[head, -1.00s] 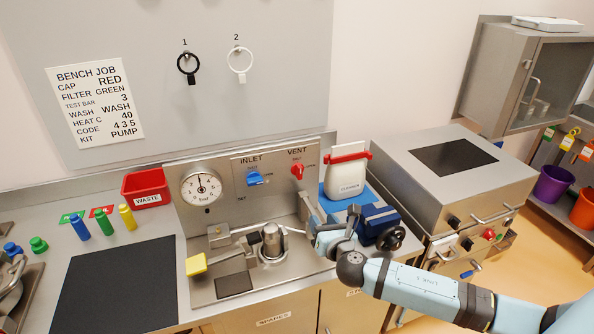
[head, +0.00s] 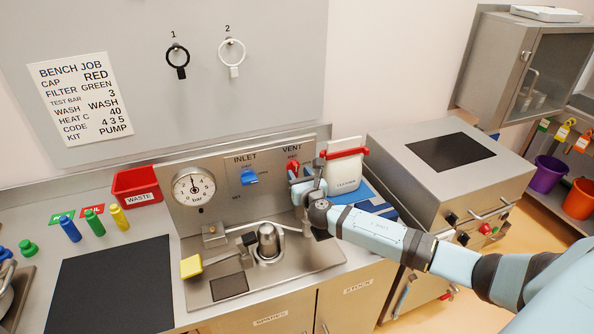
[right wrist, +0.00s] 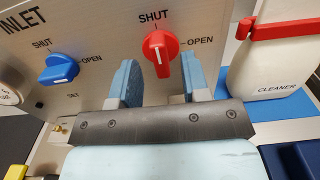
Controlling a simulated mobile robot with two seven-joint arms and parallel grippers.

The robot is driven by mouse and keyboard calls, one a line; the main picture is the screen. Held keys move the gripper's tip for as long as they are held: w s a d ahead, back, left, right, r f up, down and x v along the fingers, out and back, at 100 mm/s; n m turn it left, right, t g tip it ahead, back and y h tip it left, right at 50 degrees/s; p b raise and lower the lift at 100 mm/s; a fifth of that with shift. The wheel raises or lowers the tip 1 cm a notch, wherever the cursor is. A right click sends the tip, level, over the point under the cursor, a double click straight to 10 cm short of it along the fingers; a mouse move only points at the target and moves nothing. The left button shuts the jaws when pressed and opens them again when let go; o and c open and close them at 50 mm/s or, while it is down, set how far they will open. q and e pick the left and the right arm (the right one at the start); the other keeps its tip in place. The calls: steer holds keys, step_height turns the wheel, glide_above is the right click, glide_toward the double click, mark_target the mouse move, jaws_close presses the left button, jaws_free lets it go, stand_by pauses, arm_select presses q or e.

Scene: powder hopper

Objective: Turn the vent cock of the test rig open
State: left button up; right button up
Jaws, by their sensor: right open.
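The red vent cock (head: 292,166) is on the upright steel panel of the test rig (head: 213,212), partly behind my gripper. In the right wrist view the red vent cock (right wrist: 159,48) has its handle roughly upright, in line with the SHUT mark above it; OPEN is printed to its right. My right gripper (head: 304,180) is at the panel just below the cock. In the right wrist view its open blue fingers (right wrist: 160,72) stand left and right of the handle with gaps on both sides. My left gripper is not in view.
The blue inlet cock (head: 249,177) is left of the vent cock, and the gauge (head: 194,188) is farther left. The white cleaner container (head: 344,170) with a red top stands close on the right. A metal pipe and pot (head: 268,242) are below the panel.

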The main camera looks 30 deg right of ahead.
steer(key=shift+x, duration=1.05)
jaws_close()
